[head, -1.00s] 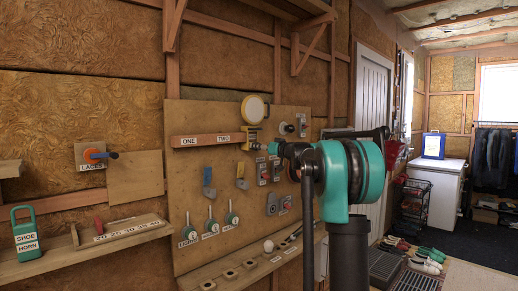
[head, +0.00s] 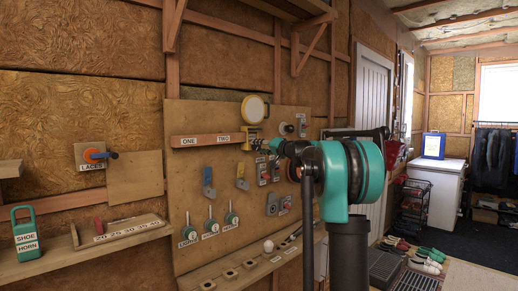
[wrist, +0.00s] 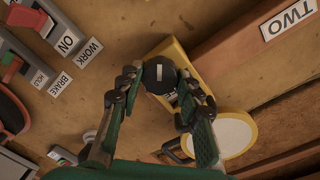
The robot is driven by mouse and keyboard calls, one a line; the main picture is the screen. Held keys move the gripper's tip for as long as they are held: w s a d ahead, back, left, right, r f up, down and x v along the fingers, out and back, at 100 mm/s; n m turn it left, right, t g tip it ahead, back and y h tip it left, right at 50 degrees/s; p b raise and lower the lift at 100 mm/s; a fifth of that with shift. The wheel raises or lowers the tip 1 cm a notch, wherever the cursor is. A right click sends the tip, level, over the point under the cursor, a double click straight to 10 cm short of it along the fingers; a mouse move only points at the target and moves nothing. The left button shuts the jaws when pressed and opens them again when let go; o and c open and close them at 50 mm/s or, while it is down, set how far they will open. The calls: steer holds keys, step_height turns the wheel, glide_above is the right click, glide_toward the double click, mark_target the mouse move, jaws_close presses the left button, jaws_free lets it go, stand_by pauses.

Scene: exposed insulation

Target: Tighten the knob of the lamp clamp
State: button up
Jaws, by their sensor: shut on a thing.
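The lamp clamp (head: 251,133) is a yellow bracket at the right end of the ONE TWO rail, with a round pale lamp (head: 253,109) above it. In the wrist view the yellow clamp body (wrist: 176,52) lies beside the rail, and the lamp (wrist: 225,137) shows at lower right. The black round knob (wrist: 158,74) with a white line on its face sits between my fingertips. My gripper (wrist: 160,88) is shut on the knob, with a finger on each side. In the head view my gripper (head: 263,145) is small and partly hides the knob area.
The wooden rail (head: 207,140) runs left of the clamp. Switches labelled WORK, ON, BRAKE and HOLD (wrist: 68,45) lie at the left in the wrist view. Blue and yellow levers (head: 242,178) hang below on the board. A narrow shelf (head: 240,280) runs along the bottom.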

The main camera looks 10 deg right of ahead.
steer(key=m, duration=1.3)
steer(key=shift+d+g+y, duration=0.1)
steer(key=shift+g+y, duration=0.2)
steer(key=shift+g, duration=0.1)
steer(key=m, duration=0.7)
steer(key=shift+f, duration=0.1)
steer(key=m, duration=0.3)
steer(key=shift+m+y, duration=0.3)
steer(key=shift+f+m, duration=0.1)
steer(key=shift+m, duration=1.5)
steer(key=o, duration=1.2)
steer(key=shift+c, duration=0.2)
